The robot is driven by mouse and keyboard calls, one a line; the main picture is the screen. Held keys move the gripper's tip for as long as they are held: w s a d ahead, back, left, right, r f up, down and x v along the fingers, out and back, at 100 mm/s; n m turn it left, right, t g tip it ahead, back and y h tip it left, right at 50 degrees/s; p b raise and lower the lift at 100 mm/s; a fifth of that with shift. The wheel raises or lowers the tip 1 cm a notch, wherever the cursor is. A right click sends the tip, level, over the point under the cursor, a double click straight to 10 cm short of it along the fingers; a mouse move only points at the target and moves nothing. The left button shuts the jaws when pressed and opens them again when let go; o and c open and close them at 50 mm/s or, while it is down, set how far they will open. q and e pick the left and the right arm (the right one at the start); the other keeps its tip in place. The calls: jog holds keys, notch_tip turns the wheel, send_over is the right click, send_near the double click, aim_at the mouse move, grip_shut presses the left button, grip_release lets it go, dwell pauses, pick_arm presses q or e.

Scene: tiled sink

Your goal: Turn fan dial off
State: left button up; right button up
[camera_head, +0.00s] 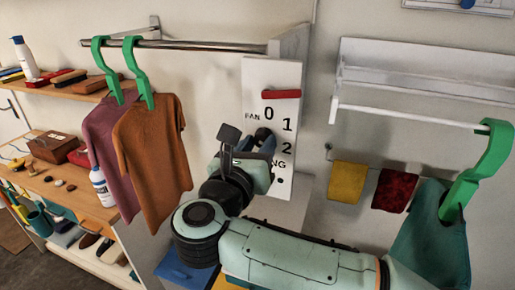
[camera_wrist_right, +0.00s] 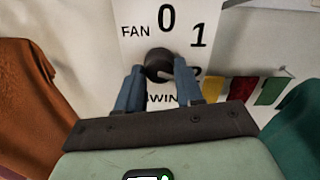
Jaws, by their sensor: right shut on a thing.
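The fan panel (camera_head: 258,80) is a white upright board marked FAN, 0, 1, 2, with lower lettering partly covered. The round black fan dial (camera_wrist_right: 158,63) sits left of the 1 and 2 and below the 0. In the head view the dial (camera_head: 264,134) shows just beyond my right gripper (camera_head: 259,144). In the right wrist view, the blue fingers of my right gripper (camera_wrist_right: 160,76) are closed on the dial, one on each side. I cannot tell clearly which number the dial points to. My left gripper is not in view.
Orange (camera_head: 152,150) and purple shirts hang on green hangers at the left, close to my right arm. A teal garment (camera_head: 432,245) hangs at the right. Yellow (camera_head: 346,182) and red cloths hang right of the panel. A white shelf (camera_head: 425,70) is above.

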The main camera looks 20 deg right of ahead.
jog(key=shift+n, duration=0.9)
jog(key=n, duration=0.2)
jog(key=shift+n+b, duration=0.3)
jog(key=shift+n, duration=0.1)
jog(key=n, duration=0.2)
jog(key=shift+r+n, duration=0.1)
jog(key=shift+n, duration=0.3)
jog(key=n, duration=0.2)
jog(key=shift+n, duration=0.3)
jog(key=n+p, duration=0.1)
jog(key=n, duration=0.4)
jog(key=shift+d+r+p, duration=0.1)
jog(key=shift+p, duration=0.3)
jog(key=n+p, duration=0.1)
jog(key=n, duration=0.3)
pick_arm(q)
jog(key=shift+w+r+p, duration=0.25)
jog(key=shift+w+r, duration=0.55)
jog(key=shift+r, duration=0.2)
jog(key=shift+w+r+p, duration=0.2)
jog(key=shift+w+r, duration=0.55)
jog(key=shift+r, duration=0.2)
pick_arm(e)
jog(key=shift+n, duration=1.4)
